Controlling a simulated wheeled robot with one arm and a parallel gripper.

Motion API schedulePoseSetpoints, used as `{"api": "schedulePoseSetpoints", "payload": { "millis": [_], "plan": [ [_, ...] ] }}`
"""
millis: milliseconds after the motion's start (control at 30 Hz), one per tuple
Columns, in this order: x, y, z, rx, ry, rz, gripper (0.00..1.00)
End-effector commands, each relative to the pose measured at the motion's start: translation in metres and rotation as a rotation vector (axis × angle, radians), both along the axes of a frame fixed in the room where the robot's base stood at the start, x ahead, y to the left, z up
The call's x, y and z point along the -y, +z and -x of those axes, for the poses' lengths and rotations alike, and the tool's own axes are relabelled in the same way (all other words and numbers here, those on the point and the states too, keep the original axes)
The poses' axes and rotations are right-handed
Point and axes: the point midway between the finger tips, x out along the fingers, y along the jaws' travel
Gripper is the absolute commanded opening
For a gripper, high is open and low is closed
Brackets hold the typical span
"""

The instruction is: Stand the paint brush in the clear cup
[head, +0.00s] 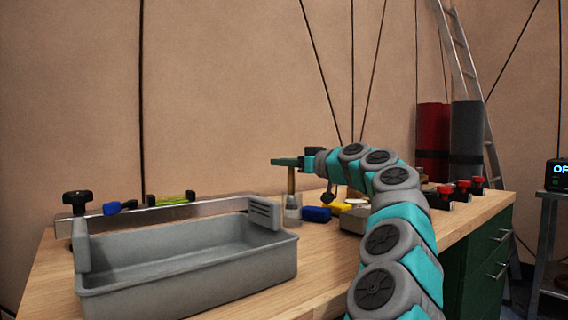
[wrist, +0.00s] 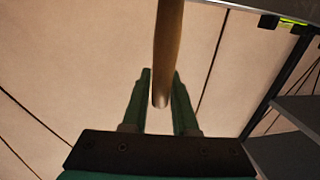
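The paint brush (head: 291,182) hangs upright below my gripper (head: 287,162), its brown wooden handle uppermost. In the wrist view the handle (wrist: 166,45) runs between the two green fingers (wrist: 161,78), which lie close against both its sides, and its rounded end shows between them. The gripper appears shut on the handle. The clear cup (head: 293,215) stands on the workbench directly below the gripper, small and greyish in the head view. The brush's lower end overlaps the cup's upper part; the bristles are hard to make out, and I cannot tell how deep they reach.
A large grey tray (head: 190,283) fills the workbench's left front. A metal rail, a yellow-green level (head: 176,199) and clamps lie behind it. A blue object (head: 316,214) sits right of the cup, with yellow and white items nearby. Red-topped clamps (head: 463,188) stand further right.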

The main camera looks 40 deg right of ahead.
Motion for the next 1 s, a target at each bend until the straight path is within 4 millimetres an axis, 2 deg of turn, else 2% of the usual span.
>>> {"api": "schedulePoseSetpoints", "payload": {
  "millis": [33, 233, 567, 1000],
  "plan": [
    [0.000, 0.000, 0.000, 0.000, 0.000, 0.000, 0.34],
    [0.000, 0.000, 0.000, 0.000, 0.000, 0.000, 0.55],
    [0.000, 0.000, 0.004, 0.001, 0.000, 0.000, 0.55],
    [0.002, 0.001, 0.059, 0.003, 0.001, 0.000, 0.55]
  ]
}}
